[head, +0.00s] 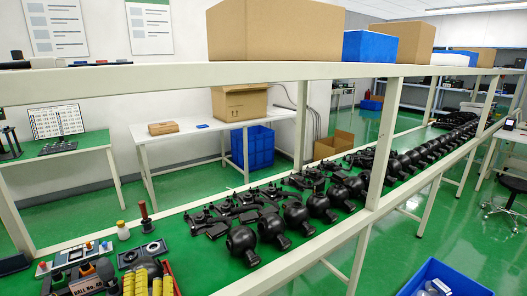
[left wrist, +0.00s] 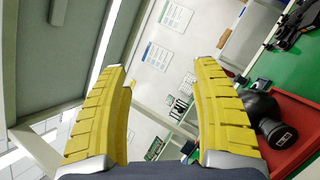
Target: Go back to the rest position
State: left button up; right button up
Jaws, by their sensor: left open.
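My left gripper (head: 147,284) shows at the bottom left of the head view, with its two yellow ribbed fingers apart. In the left wrist view the gripper (left wrist: 160,72) is also open, with nothing between its fingers. A black rounded gimbal camera (left wrist: 268,118) lies in a red tray (left wrist: 300,118) to the right of the fingers. In the head view this camera (head: 150,266) is partly hidden by my fingers. My right gripper is not in view.
A long green-topped bench (head: 190,222) carries rows of black gimbal cameras (head: 272,228). A white shelf beam (head: 150,77) runs above it, with cardboard boxes (head: 270,30). A blue crate (head: 440,270) is at the lower right.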

pick_arm(q)
jog(key=s+d+f+m+g+h, duration=0.1)
jog(key=d+f+m+h, duration=0.1)
jog(key=d+m+h, duration=0.55)
jog(key=s+d+f+m+h, duration=0.1)
jog(key=s+d+m+h, duration=0.3)
jog(key=m, duration=0.7)
notch_tip(320, 180, down, 9)
jog(key=d+m+g+h, duration=0.2)
jog(key=m+g, duration=0.3)
jog(key=m, duration=0.3)
jog(key=s+a+f+m+g+y, duration=0.5)
jog(key=s+a+f, duration=0.15)
jog(key=f, duration=0.45)
jog(key=s+a+f+m+g+y, duration=0.2)
jog(key=s+a+f+g+y, duration=0.15)
jog(key=s+a+y, duration=0.6)
jog(key=d+f+g+h, duration=0.3)
jog(key=f+h, duration=0.3)
jog(key=f, duration=2.4)
jog(key=s+f+n+g+h, duration=0.2)
jog(key=s+f+n+g, duration=0.1)
jog(key=s+f, duration=1.8)
jog(key=shift+s+d, duration=0.3)
jog(key=shift+s, duration=0.2)
